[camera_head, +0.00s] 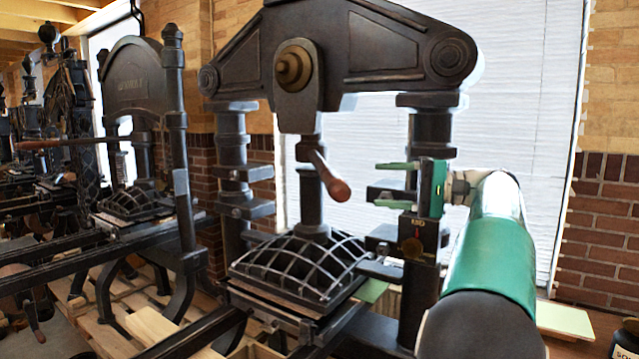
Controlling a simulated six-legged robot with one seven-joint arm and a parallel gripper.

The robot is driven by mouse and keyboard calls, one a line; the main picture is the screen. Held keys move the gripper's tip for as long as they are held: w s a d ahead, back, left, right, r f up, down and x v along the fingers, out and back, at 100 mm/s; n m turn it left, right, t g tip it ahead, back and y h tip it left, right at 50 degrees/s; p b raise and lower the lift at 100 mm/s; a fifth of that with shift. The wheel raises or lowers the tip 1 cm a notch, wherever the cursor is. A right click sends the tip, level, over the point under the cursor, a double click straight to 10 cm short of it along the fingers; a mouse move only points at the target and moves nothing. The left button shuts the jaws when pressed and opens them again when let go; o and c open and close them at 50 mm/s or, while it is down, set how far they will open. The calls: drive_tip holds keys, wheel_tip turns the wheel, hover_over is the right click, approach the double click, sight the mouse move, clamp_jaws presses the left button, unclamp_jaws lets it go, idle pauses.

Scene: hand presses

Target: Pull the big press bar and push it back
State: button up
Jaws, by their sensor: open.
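The big press (427,127) stands in the middle, a dark iron frame with two columns and a wide top beam. Its press bar (333,182) juts forward from the central shaft and ends in a reddish-brown wooden handle. Below it is the ribbed, domed platen (305,265). My gripper (385,181), with green and dark fingers, is open and empty. In the picture it is to the right of the bar's handle, in front of the right column, with its fingers pointing left. A gap shows between the fingertips and the handle; the depth between them is hard to tell.
A second press (140,95) with its own wooden-handled bar (45,143) stands at left, and more presses stand behind it. Long dark rails run toward the lower left over wooden pallets (100,325). A dark round object (627,338) is at the lower right edge.

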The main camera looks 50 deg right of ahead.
sight(325, 180)
drive_tip(key=x, duration=1.2)
drive_tip(key=shift+w+a, duration=0.25)
drive_tip(key=shift+a, duration=0.05)
clamp_jaws()
drive_tip(key=shift+w, duration=0.1)
